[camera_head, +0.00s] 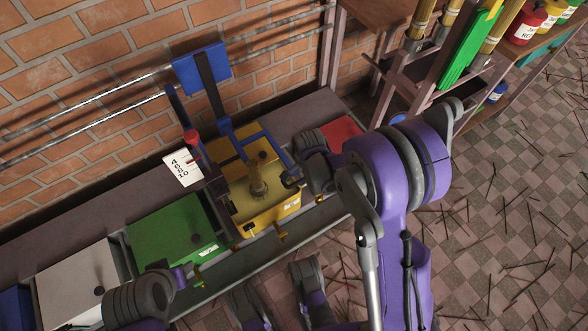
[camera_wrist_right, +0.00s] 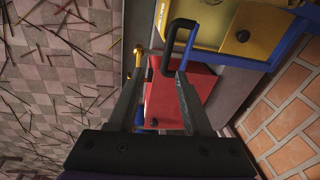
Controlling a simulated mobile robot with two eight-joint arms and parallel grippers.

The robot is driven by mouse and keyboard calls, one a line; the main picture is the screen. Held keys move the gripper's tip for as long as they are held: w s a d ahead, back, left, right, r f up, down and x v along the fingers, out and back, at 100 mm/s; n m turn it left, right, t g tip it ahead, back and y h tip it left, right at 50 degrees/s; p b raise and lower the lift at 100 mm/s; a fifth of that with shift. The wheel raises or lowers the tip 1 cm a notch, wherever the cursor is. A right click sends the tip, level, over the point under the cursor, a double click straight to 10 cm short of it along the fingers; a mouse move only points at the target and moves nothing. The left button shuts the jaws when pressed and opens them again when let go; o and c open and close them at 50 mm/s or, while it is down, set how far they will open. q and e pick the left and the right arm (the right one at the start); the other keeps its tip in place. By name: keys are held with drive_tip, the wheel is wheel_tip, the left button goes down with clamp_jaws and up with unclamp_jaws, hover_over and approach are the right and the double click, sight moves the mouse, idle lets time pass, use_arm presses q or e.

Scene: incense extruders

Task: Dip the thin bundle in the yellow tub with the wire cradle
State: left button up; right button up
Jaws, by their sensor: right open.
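The yellow tub (camera_head: 262,217) stands in the row on the bench, with a yellow lid (camera_head: 232,148) raised at its back. A blue frame with dark bars, seemingly the wire cradle (camera_head: 248,133), spans it. A short brownish upright piece (camera_head: 258,188) is in the tub; I cannot tell whether it is the thin bundle. My right gripper (camera_head: 297,176) is at the tub's right side. In the right wrist view the right gripper (camera_wrist_right: 158,78) is open, with a black loop handle (camera_wrist_right: 168,45) at its fingertips, apparently not gripped. My left gripper (camera_head: 182,277) is low by the green tub, its jaws unclear.
A green tub (camera_head: 160,236), a white tub (camera_head: 75,283) and a blue tub (camera_head: 14,308) stand to the left, a red tub (camera_head: 342,128) to the right. Metal rails (camera_head: 90,112) run along the brick wall. A shelf (camera_head: 405,75) is at upper right.

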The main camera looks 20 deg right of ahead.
sight(299, 181)
drive_tip(key=shift+m+t+y, duration=0.3)
drive_tip(key=shift+m+y, duration=0.2)
drive_tip(key=f+b, duration=0.1)
drive_tip(key=f, duration=0.2)
drive_tip(key=w+f+b, duration=0.1)
drive_tip(key=f, duration=0.1)
drive_tip(key=w+f+b, duration=0.1)
drive_tip(key=f, duration=0.2)
drive_tip(key=shift+w+a+f, duration=0.2)
drive_tip(key=shift+a+f, duration=0.15)
clamp_jaws()
idle(0.8)
